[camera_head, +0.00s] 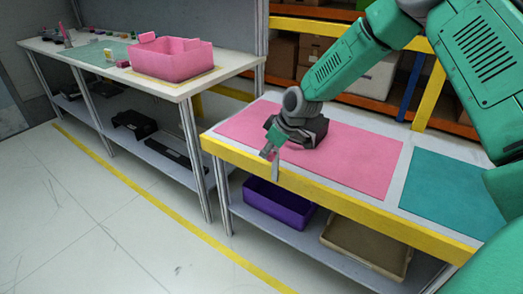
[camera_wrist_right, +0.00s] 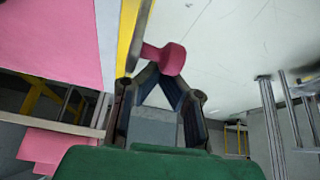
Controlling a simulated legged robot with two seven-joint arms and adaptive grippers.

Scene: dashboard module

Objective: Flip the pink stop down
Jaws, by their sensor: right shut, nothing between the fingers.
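The pink stop (camera_wrist_right: 165,58) shows in the right wrist view as a dark pink, rounded piece at the yellow table edge (camera_wrist_right: 129,35), sticking out over the floor side. My right gripper (camera_wrist_right: 156,72) is shut and empty, its fingertips right at the stop's lower side; I cannot tell whether they touch it. In the head view my right gripper (camera_head: 266,154) is at the front yellow edge of the near table, by the pink mat (camera_head: 345,160). I cannot make out the stop there. My left gripper is not in view.
The near table also carries a teal mat (camera_head: 455,190) at right. Below are a purple bin (camera_head: 278,203) and a tan tray (camera_head: 365,247). A pink box (camera_head: 172,60) stands on the white table at back left. The floor in front is clear.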

